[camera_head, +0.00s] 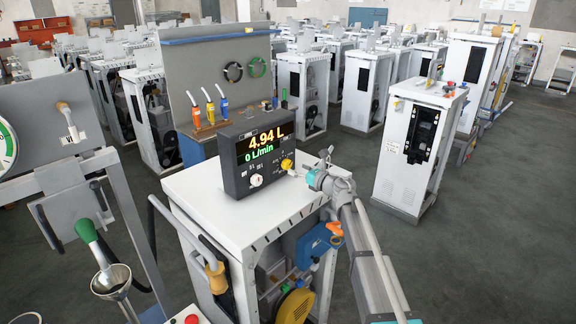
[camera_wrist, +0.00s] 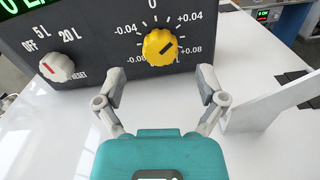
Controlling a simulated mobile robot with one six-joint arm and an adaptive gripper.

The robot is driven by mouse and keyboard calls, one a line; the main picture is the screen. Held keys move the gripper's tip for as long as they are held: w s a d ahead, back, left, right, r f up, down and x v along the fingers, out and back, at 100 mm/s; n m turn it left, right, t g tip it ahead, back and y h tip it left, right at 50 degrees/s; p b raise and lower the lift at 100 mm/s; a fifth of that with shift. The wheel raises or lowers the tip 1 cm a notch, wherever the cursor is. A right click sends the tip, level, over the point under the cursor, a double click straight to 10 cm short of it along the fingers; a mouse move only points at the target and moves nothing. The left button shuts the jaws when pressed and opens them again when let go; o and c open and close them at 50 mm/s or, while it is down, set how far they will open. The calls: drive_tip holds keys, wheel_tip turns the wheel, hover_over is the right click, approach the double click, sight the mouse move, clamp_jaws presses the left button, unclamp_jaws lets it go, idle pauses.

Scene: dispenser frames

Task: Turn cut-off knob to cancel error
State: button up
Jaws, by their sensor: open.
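A dark control box (camera_head: 261,164) stands on a white cabinet top (camera_head: 225,205) and its display reads 4.94 L and 0 L/min. A white cut-off knob (camera_wrist: 57,67) with a red mark sits at the left of its panel, with OFF, 5 L, 20 L and RESET labels around it. The knob also shows in the head view (camera_head: 256,180). A yellow knob (camera_wrist: 160,47) with a scale around it is to the right, its black mark pointing up and right. My gripper (camera_wrist: 161,82) is open and empty, its fingertips just below and either side of the yellow knob.
A thin white plate (camera_wrist: 270,105) stands on the cabinet top to the right of my gripper. A grey panel (camera_head: 218,75) with coloured nozzles (camera_head: 209,105) is behind the box. A green-handled nozzle (camera_head: 86,231) is at the left. Open floor (camera_head: 480,230) lies to the right.

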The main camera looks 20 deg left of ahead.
sight(289, 164)
drive_tip(key=shift+x, duration=2.55)
drive_tip(key=c, duration=1.1)
drive_tip(key=shift+c, duration=0.2)
drive_tip(key=shift+m, duration=0.4)
drive_tip(key=m, duration=0.3)
drive_tip(key=shift+w+m, duration=0.1)
drive_tip(key=shift+m, duration=1.6)
